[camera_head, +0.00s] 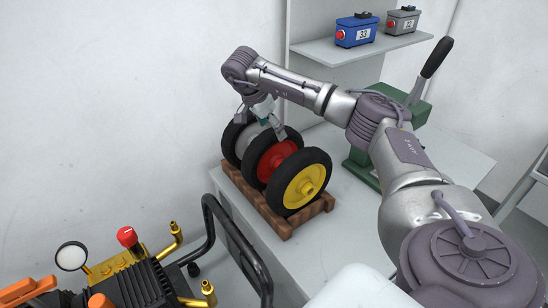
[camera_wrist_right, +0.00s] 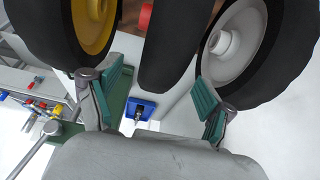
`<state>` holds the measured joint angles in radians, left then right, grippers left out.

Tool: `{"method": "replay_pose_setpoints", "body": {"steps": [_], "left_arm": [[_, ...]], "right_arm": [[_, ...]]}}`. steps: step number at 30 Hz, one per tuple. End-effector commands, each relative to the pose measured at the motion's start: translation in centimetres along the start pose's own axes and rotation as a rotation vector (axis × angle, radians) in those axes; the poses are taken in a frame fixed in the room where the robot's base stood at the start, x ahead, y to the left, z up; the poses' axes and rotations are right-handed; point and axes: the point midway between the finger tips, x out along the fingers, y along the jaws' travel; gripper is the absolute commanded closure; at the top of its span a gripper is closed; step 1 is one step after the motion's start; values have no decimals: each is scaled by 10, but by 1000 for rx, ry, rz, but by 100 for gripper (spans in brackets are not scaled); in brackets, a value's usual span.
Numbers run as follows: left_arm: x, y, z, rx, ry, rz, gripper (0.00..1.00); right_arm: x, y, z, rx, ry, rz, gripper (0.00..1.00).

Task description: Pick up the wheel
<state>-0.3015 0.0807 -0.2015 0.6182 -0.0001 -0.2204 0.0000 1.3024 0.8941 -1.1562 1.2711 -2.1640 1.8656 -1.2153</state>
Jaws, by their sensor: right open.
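Three black-tyred wheels stand upright in a row on a wooden rack (camera_head: 286,229). The front wheel has a yellow hub (camera_head: 305,187), the middle one a red hub (camera_head: 270,158), and the rear one a pale grey hub (camera_head: 244,141). My right gripper (camera_head: 261,124) is open at the top of the row. In the right wrist view its fingers (camera_wrist_right: 157,92) are on either side of the middle tyre (camera_wrist_right: 166,50), with the yellow-hub wheel (camera_wrist_right: 92,25) on the left and the pale-hub wheel (camera_wrist_right: 240,40) on the right. Whether the fingers touch any tyre is unclear.
The rack sits on a light table (camera_head: 345,205). A green press with a black lever (camera_head: 420,105) stands to the right. A shelf above holds a blue box (camera_head: 357,31) and a grey box (camera_head: 402,21). A black cart rail (camera_head: 240,250) is at front left.

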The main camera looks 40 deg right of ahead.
Motion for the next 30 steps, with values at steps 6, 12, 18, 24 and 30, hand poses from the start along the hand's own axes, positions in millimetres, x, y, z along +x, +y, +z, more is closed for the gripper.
{"method": "replay_pose_setpoints", "body": {"steps": [6,12,18,24,30], "left_arm": [[-20,0,-3,0,2,0,44],[-23,0,-4,-1,4,0,44],[-22,0,-4,-1,4,1,44],[-22,0,-5,-2,5,0,44],[-22,0,-5,-2,5,0,44]], "right_arm": [[32,0,-3,0,0,6,19],[46,0,-2,-1,0,1,19],[46,-1,-2,0,0,0,22],[46,-1,-2,0,-1,1,55],[46,-1,-2,0,-1,1,89]]}}
